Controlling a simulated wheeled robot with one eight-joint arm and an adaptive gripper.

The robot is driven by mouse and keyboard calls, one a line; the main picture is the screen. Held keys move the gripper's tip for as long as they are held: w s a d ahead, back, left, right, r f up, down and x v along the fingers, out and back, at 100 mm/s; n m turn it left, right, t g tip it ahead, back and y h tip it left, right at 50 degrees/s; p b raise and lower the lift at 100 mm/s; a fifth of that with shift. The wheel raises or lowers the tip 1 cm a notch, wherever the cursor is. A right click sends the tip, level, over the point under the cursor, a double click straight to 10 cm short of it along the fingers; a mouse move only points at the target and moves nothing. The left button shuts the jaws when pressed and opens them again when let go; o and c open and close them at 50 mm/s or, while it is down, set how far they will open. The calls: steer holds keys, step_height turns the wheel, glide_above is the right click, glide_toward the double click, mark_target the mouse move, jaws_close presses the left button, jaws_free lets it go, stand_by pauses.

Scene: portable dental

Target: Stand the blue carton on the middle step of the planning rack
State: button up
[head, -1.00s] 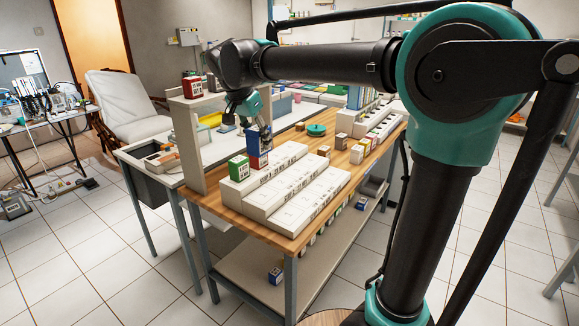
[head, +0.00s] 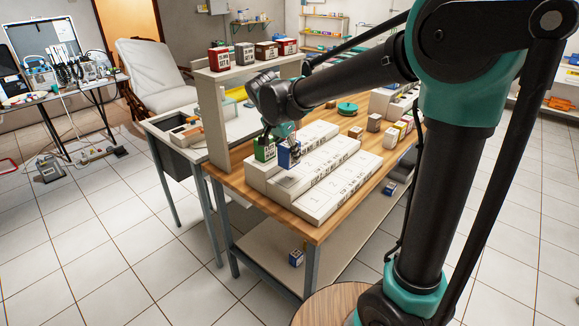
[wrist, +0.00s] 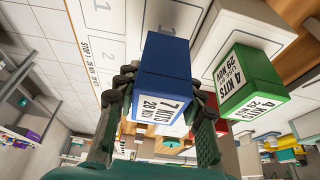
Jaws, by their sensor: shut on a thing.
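The blue carton (head: 289,153), labelled 7 KITS in the wrist view (wrist: 165,65), is held upright in my gripper (wrist: 165,95), with a finger on each side. It is at the left end of the white stepped planning rack (head: 325,192), over or on the middle step (head: 316,165). I cannot tell whether its base touches the step. A green carton (head: 264,150) stands on the highest step, close beside the blue one. It also shows in the wrist view (wrist: 250,85), to the right of the blue carton.
A raised shelf (head: 214,105) with several cartons stands behind the rack. Small boxes (head: 373,122) and a green round object (head: 347,108) lie on the wooden table (head: 226,163) to the right. The rack's front step (head: 335,193) is clear.

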mark_target(289, 166)
steer(key=shift+f, duration=2.7)
steer(key=o, duration=0.9)
steer(key=shift+f, duration=0.1)
steer(key=v, duration=1.2)
steer(key=shift+s, duration=0.1)
steer(key=s+d+f+n+y, duration=0.1)
steer(key=s+d+f+n, duration=0.1)
steer(key=d+f, duration=0.35)
steer(key=s+d+f+n, duration=0.1)
steer(key=d+f, duration=0.2)
steer(key=d, duration=0.6)
steer(key=s+d+f+n+y, duration=0.1)
steer(key=s+d+f+n, duration=0.3)
steer(key=s+d+f, duration=0.7)
steer(key=shift+s+d+f+n+t+y, duration=0.2)
steer(key=shift+s+d+n+t+y, duration=0.15)
steer(key=shift+s+d, duration=0.35)
